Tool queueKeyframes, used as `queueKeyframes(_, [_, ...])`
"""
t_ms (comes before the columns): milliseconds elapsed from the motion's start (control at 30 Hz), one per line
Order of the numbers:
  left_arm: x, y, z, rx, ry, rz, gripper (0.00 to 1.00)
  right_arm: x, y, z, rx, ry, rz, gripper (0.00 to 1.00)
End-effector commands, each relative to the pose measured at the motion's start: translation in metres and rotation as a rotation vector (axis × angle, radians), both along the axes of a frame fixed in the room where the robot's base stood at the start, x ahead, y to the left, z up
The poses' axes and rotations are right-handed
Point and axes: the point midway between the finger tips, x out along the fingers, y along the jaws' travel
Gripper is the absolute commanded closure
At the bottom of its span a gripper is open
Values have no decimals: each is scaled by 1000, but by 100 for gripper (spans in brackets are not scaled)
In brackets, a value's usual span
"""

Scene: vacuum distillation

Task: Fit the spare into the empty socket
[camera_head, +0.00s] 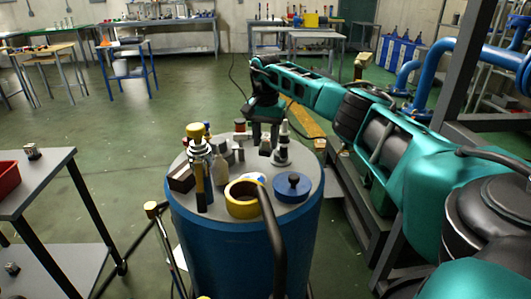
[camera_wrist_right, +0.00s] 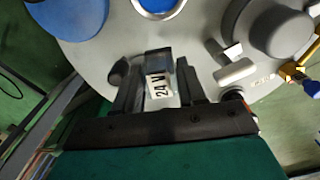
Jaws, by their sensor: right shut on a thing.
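My right gripper (camera_head: 265,137) points down over the grey top of the blue drum (camera_head: 245,245). In the right wrist view its two dark fingers (camera_wrist_right: 160,85) are closed on a small block (camera_wrist_right: 158,62) with a white label reading "24 V". I take this block for the spare. It is close to the drum's top; I cannot tell whether it touches it. In the head view the block is small and partly hidden by the fingers. I cannot make out the empty socket for certain. My left gripper is not in view.
Close around stand a white-and-black fitting (camera_head: 283,150), a yellow ring (camera_head: 243,200), a blue knobbed disc (camera_head: 292,187) and a yellow-capped fitting (camera_head: 197,145). A grey cylinder (camera_wrist_right: 280,30) is near the fingers. A side table (camera_head: 40,180) stands left; open floor lies behind the drum.

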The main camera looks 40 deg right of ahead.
Motion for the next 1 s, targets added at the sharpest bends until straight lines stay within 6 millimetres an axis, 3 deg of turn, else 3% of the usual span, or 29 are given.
queueKeyframes(300, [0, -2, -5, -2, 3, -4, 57, 0, 0, -41, 1, 2, -1, 91])
queueKeyframes(667, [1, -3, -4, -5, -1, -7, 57, 0, 0, -45, 0, 0, 0, 91])
queueKeyframes(700, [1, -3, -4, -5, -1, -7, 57, 0, 0, -45, 0, 0, 0, 59])
queueKeyframes(800, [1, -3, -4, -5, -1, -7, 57, 0, 0, -45, 0, 0, 0, 49])
queueKeyframes(1000, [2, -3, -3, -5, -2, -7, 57, 0, 0, -45, 0, 0, 0, 49])
